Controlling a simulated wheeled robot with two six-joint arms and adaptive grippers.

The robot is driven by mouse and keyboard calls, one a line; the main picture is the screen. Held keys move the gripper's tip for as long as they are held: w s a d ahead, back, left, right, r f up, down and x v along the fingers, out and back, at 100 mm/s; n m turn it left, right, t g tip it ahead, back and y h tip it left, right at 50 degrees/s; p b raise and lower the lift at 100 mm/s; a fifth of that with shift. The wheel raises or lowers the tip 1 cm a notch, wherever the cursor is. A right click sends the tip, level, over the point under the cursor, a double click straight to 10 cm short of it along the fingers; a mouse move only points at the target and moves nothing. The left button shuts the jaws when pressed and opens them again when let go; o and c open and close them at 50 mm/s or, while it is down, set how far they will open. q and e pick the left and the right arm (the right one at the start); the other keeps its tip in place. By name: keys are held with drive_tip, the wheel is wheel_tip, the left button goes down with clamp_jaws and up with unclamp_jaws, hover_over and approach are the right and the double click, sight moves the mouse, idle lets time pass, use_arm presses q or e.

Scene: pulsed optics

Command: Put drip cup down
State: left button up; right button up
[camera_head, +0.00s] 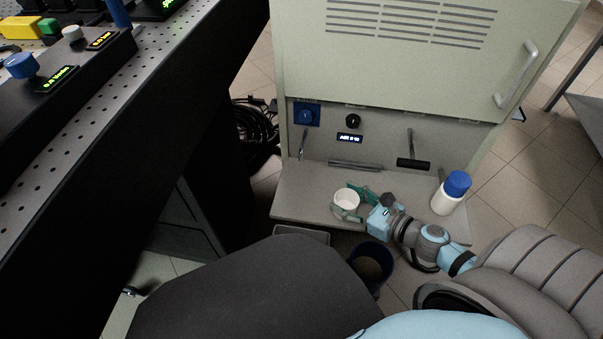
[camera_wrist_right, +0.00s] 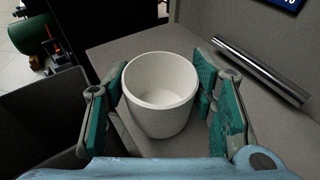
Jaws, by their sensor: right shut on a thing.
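The drip cup is a small white open cup. It shows in the head view (camera_head: 346,198) and in the wrist view (camera_wrist_right: 160,110), and its inside looks empty. My right gripper (camera_head: 358,197) comes in from the right and is shut on the cup. In the wrist view its green-padded fingers (camera_wrist_right: 160,88) stand on either side of the cup wall. The cup is upright at the grey shelf (camera_head: 300,190) under the cabinet; I cannot tell whether its base touches the shelf. My left gripper is not in view.
A white bottle with a blue cap (camera_head: 448,198) stands at the shelf's right end. A dark bucket (camera_head: 371,265) and a grey bin (camera_head: 302,233) are below the front edge. The shelf's left part is clear.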

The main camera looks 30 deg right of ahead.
drive_tip(key=w, duration=0.1)
drive_tip(key=w+a+p, duration=0.1)
drive_tip(key=w, duration=0.1)
drive_tip(key=w+p, duration=0.1)
drive_tip(key=shift+w+a+r, duration=0.35)
drive_tip(key=shift+r, duration=0.05)
drive_tip(key=x, duration=0.2)
drive_tip(key=r+x, duration=0.1)
drive_tip(key=x, duration=0.2)
drive_tip(key=shift+w+a, duration=0.1)
drive_tip(key=shift+w, duration=0.1)
drive_tip(key=w, duration=0.1)
drive_tip(key=w+a, duration=0.1)
drive_tip(key=w, duration=0.3)
drive_tip(key=shift+a+f, duration=0.1)
drive_tip(key=shift+a, duration=0.3)
drive_tip(key=shift+w+f+b, duration=0.15)
drive_tip(key=shift+f+b, duration=0.5)
drive_tip(key=shift+f, duration=0.25)
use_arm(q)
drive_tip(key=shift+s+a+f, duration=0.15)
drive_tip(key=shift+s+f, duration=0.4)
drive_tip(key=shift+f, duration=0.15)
use_arm(e)
drive_tip(key=shift+r, duration=0.15)
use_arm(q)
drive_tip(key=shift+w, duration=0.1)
